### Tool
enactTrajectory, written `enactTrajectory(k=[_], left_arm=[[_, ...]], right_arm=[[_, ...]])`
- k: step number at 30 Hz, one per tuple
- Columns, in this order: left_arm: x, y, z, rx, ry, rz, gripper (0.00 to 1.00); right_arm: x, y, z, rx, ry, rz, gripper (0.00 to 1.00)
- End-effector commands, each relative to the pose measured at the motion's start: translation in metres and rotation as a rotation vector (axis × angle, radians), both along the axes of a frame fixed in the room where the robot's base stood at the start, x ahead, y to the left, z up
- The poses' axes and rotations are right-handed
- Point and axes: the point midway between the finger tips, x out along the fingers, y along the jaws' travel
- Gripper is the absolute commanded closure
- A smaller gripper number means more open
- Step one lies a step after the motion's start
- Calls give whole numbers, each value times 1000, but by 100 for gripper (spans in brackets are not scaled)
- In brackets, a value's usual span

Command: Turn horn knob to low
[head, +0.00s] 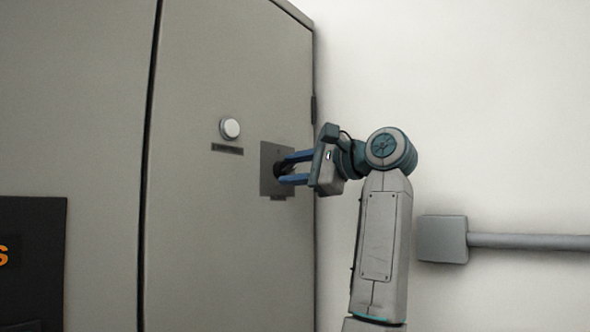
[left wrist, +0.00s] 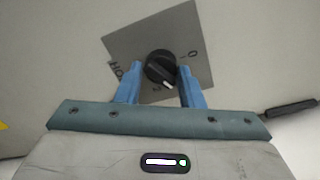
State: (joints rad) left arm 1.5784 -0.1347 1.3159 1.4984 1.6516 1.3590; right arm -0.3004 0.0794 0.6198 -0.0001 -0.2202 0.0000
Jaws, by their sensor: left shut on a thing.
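The horn knob (left wrist: 161,67) is a round black knob with a white pointer mark, set on a square grey plate (left wrist: 148,38) on the cabinet. In the left wrist view the pointer mark faces the lower right of the picture, towards my gripper. Small dark markings show on the plate around it, partly covered. My left gripper (left wrist: 163,76) has its two blue fingers on either side of the knob and is shut on it. In the head view the gripper (head: 281,172) reaches the plate (head: 267,155) from the right, and the fingers partly hide the knob. My right gripper is in neither view.
A round white button (head: 230,128) with a dark label strip below it sits on the cabinet door (head: 210,240), up and left of the plate. A grey wall box (head: 441,239) with a pipe is at the right. A dark panel (head: 33,265) is at lower left.

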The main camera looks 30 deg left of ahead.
Motion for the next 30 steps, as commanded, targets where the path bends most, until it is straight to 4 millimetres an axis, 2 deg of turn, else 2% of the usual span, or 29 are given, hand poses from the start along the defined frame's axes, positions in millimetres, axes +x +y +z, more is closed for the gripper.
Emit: enactTrajectory(k=[8, 9, 11, 22, 26, 30], left_arm=[[-1, 0, 4, 7, -2, -1, 88], [-1, 0, 4, 7, -2, -1, 58], [-1, 0, 4, 6, -2, -1, 46], [0, -5, 0, 2, 1, -2, 45], [-1, -25, -1, 4, 0, -4, 45], [-2, -54, 0, 4, 1, -4, 45]], right_arm=[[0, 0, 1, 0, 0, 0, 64], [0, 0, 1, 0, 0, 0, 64], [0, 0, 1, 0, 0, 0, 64], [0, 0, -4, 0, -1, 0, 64], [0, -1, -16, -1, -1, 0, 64], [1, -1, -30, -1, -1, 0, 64]])
